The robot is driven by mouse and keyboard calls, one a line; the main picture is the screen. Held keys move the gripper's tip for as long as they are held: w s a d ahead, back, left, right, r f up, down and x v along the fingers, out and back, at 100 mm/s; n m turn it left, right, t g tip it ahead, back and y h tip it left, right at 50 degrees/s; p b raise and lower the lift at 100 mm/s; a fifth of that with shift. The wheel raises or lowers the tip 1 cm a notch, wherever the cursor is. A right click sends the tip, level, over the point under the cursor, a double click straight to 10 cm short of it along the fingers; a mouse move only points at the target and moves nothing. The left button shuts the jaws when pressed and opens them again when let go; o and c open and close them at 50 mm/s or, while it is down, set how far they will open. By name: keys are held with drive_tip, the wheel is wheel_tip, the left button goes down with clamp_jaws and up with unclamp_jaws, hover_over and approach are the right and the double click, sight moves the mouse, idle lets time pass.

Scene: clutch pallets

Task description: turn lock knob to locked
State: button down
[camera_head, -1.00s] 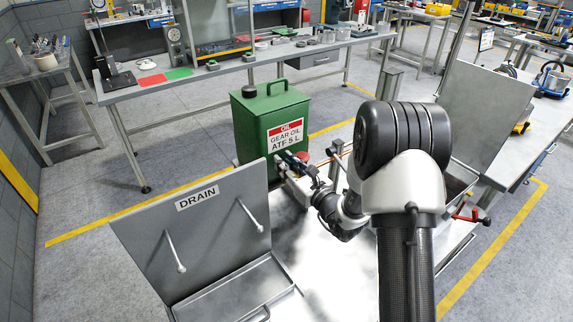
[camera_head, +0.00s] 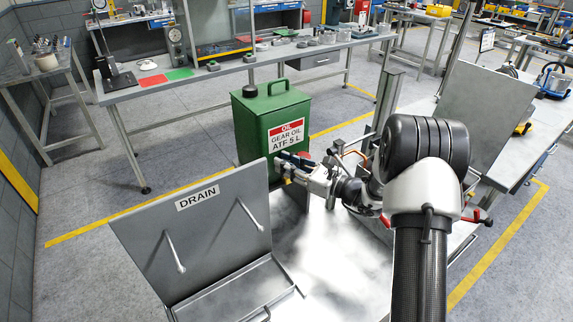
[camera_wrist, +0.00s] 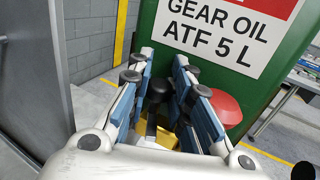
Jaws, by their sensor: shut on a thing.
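My gripper (camera_head: 287,167) is at the front of the green oil can (camera_head: 252,132), low on its right part. In the wrist view my gripper (camera_wrist: 166,82) has its two blue-padded fingers on either side of a small black knob (camera_wrist: 157,90) and is shut on it. A yellow piece (camera_wrist: 150,135) shows below the knob. The fingers hide part of the knob, and I cannot read its locked or unlocked position. A red round part (camera_wrist: 226,108) sits on the can just right of the fingers, apart from the knob.
A grey panel marked DRAIN (camera_head: 200,235) with two rods stands left of my gripper, above a metal tray. A long workbench (camera_head: 215,75) with tools is behind the can. An upright metal post (camera_head: 386,105) stands right of my gripper.

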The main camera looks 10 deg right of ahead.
drive_tip(key=c, duration=1.8)
unclamp_jaws()
drive_tip(key=shift+s+d, duration=0.1)
drive_tip(key=shift+o, duration=0.2)
drive_tip(key=shift+h, duration=0.3)
